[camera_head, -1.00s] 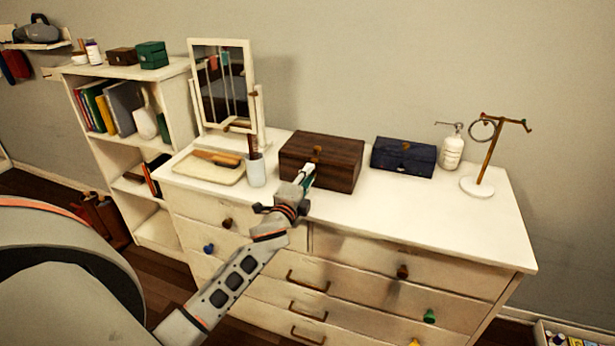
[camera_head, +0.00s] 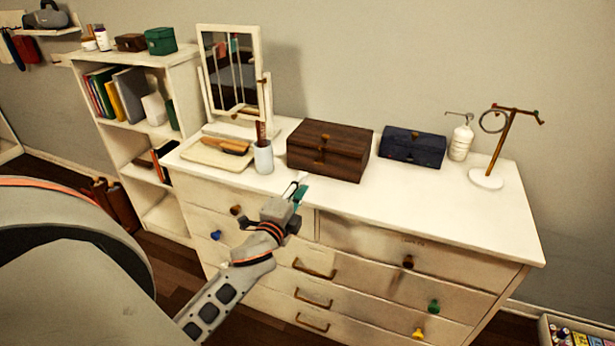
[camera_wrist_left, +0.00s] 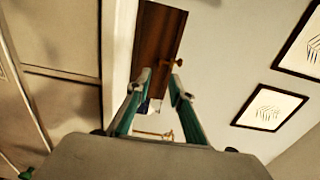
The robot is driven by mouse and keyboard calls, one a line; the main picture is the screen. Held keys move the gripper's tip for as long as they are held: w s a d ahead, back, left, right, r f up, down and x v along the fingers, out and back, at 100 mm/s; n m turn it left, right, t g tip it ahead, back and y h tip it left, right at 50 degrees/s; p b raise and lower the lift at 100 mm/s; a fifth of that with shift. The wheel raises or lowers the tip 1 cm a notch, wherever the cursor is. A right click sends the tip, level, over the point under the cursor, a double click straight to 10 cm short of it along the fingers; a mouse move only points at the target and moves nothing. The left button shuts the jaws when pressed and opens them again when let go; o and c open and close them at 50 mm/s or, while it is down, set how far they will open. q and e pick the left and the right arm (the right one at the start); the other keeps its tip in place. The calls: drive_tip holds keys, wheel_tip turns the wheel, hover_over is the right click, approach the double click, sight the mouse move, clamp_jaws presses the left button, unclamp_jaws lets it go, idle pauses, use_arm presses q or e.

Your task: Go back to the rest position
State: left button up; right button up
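My left gripper (camera_head: 300,188) is over the front edge of the white dresser (camera_head: 400,215), in front of the brown wooden box (camera_head: 330,150) and apart from it. In the left wrist view its two green-sided fingers (camera_wrist_left: 157,82) are spread with a clear gap and nothing held between them. My left arm reaches in from the lower left in the head view. My right gripper is in neither view.
On the dresser are a mirror (camera_head: 232,75), a tray with a brush (camera_head: 235,147), a cup (camera_head: 263,158), a dark blue box (camera_head: 413,146), a white bottle (camera_head: 461,140) and a jewellery stand (camera_head: 500,150). A shelf unit (camera_head: 140,140) stands at left.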

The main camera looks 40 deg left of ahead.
use_arm(q)
drive_tip(key=shift+s+d, duration=0.15)
drive_tip(key=shift+s, duration=0.45)
drive_tip(key=s+d+f+n+g+h, duration=0.3)
drive_tip(key=s+d+f+n, duration=0.2)
drive_tip(key=s+d+f, duration=0.5)
drive_tip(key=s+d+f+n+g+h, duration=0.3)
drive_tip(key=s+d+f, duration=0.7)
drive_tip(key=f, duration=0.6)
drive_tip(key=s+n+h, duration=0.1)
drive_tip(key=n, duration=0.1)
drive_tip(key=shift+s+d+f+n+g, duration=0.25)
drive_tip(key=shift+s+f+n+g, duration=0.05)
drive_tip(key=shift+s+f+n, duration=0.1)
